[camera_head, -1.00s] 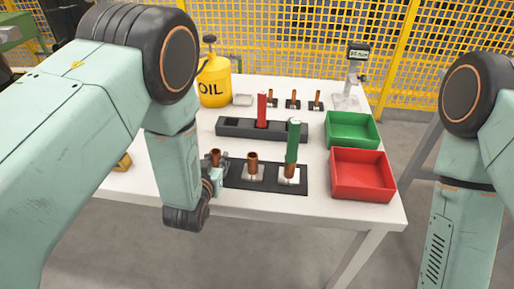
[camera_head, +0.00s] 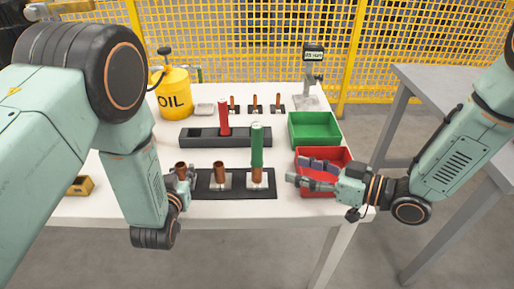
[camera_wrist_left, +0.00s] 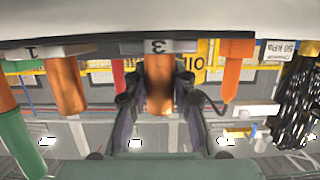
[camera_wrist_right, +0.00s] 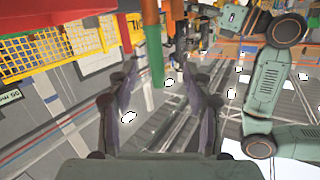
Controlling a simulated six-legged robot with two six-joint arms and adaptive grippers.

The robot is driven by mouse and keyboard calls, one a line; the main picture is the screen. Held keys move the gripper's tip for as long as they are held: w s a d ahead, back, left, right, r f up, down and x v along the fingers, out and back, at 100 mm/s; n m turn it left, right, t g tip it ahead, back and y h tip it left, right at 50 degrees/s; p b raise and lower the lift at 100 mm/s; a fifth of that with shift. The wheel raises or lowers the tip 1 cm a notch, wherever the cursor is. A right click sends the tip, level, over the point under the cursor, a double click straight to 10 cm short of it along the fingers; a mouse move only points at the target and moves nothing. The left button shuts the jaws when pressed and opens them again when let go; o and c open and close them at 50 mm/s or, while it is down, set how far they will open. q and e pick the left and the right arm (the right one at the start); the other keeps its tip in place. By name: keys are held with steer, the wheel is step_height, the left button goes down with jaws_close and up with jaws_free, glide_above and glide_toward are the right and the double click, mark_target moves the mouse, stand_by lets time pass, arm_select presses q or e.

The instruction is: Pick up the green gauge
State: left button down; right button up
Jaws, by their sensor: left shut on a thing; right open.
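The green gauge (camera_head: 257,146) stands upright in the right-hand copper cylinder (camera_head: 256,177) on the black base plate (camera_head: 237,191). It also shows in the right wrist view (camera_wrist_right: 153,62), ahead of and between the spread fingers. My right gripper (camera_head: 297,171) is open and empty, just right of the gauge and apart from it, in front of the red bin. My left gripper (camera_head: 181,173) is shut on the left-hand copper cylinder (camera_head: 181,168). In the left wrist view this cylinder (camera_wrist_left: 158,85), by the label 3, is between the fingers.
A middle copper cylinder (camera_head: 219,172) stands between. A red gauge (camera_head: 224,118) stands in the dark rack (camera_head: 198,139) behind. The red bin (camera_head: 343,155) and green bin (camera_head: 315,128) are at right. A yellow oil can (camera_head: 174,93) is at back left.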

mark_target(262, 133)
step_height(262, 133, up, 5)
steer(key=w+d+n+g+y, duration=0.2)
steer(key=n+y, duration=0.1)
steer(key=n, duration=0.1)
steer(key=x, duration=1.1)
steer(key=shift+w+a+r, duration=0.1)
steer(key=shift+w+a, duration=0.05)
steer(key=shift+w, duration=0.3)
jaws_close()
